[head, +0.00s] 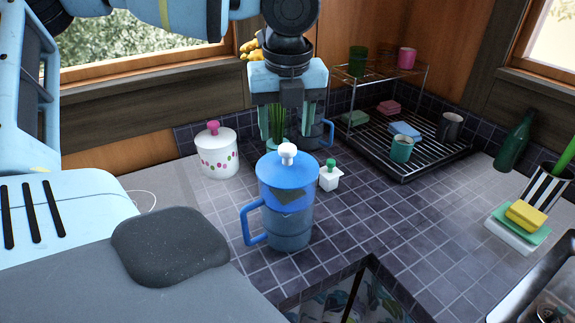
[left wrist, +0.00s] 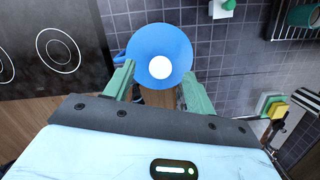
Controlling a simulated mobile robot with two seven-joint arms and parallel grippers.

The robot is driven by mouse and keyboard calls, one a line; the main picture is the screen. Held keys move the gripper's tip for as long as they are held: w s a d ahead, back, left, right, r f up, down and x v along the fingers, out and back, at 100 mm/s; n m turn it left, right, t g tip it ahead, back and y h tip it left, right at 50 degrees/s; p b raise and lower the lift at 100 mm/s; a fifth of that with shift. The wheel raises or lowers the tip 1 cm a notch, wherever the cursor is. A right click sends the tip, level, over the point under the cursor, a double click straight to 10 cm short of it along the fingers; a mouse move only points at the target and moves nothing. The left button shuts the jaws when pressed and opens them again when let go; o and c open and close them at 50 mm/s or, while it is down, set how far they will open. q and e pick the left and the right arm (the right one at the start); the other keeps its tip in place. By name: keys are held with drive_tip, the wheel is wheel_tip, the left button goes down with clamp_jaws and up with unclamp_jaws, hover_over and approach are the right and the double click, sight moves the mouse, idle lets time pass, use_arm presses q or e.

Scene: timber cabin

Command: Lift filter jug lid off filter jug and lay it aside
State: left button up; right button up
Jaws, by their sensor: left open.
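The filter jug (head: 287,222) stands upright on the tiled counter, a translucent blue body with its handle to the left. Its blue filter jug lid (head: 287,167) with a white knob is on top. My left gripper (head: 292,138) is open and empty, pointing down, and appears just behind and above the lid. In the left wrist view the round lid (left wrist: 150,38) lies between and beyond the fingertips (left wrist: 158,70), with the white knob between them. Height above the knob is hard to judge. My right gripper is not in view.
A white pot with a pink knob (head: 217,152) stands left of the jug, a small white container with green top (head: 329,178) close right. A drying rack (head: 408,160) with cups is at the back. Tiles right of the jug (head: 400,212) are clear; an opening (head: 350,295) lies in front.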

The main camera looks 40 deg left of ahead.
sight(287, 147)
use_arm(q)
wheel_tip(287, 147, down, 5)
drive_tip(key=shift+w+d+f, duration=0.1)
idle(0.3)
drive_tip(key=c, duration=1.1)
wheel_tip(287, 147, up, 28)
drive_tip(key=shift+r+p, duration=0.1)
drive_tip(key=shift+p, duration=0.2)
